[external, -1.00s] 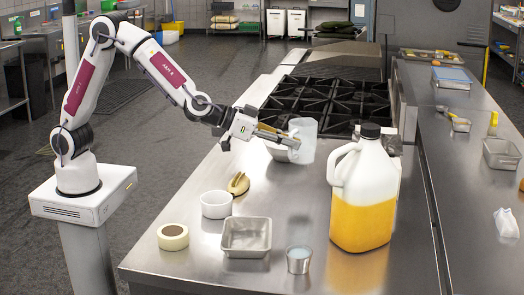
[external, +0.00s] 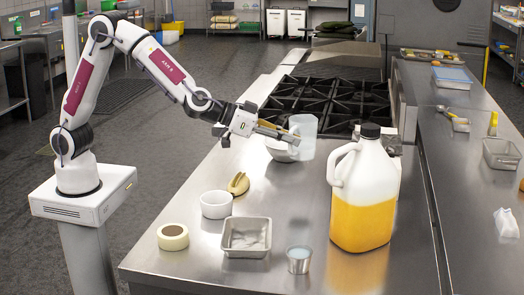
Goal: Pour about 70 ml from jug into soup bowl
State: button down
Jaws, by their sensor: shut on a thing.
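My gripper (external: 279,134) is shut on a pale translucent jug (external: 306,128) and holds it above the steel counter, close to upright. I cannot make out how much liquid is in the jug. A pale bowl (external: 276,152), likely the soup bowl, stands on the counter behind and below the gripper and jug. The jug and gripper partly hide it. No stream of liquid can be seen between the jug and the bowl.
A large plastic container of yellow liquid (external: 362,210) stands close to the right of the jug. A white ramekin (external: 216,205), a yellowish bun-like item (external: 238,184), a metal pan (external: 246,252), a small metal cup (external: 299,266) and a tape roll (external: 173,243) stand nearer. A black-grated stove (external: 330,103) lies behind.

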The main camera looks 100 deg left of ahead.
aim_at(291, 122)
jog(key=shift+r, duration=1.85)
jog(key=shift+a+r, duration=0.15)
jog(key=shift+r, duration=0.15)
jog(key=s+a+r, duration=0.1)
jog(key=a+r, duration=0.1)
jog(key=a, duration=0.7)
jog(key=s+a+r, duration=0.2)
jog(key=a+r, duration=0.1)
jog(key=a, duration=0.7)
jog(key=shift+a+n+y, duration=0.2)
jog(key=shift+n+y, duration=0.1)
jog(key=shift+y, duration=0.1)
jog(key=shift+a, duration=0.1)
jog(key=shift+s+a, duration=0.2)
jog(key=shift+a, duration=0.15)
jog(key=shift+a, duration=0.1)
jog(key=shift+s+a, duration=0.15)
jog(key=shift+a, duration=0.05)
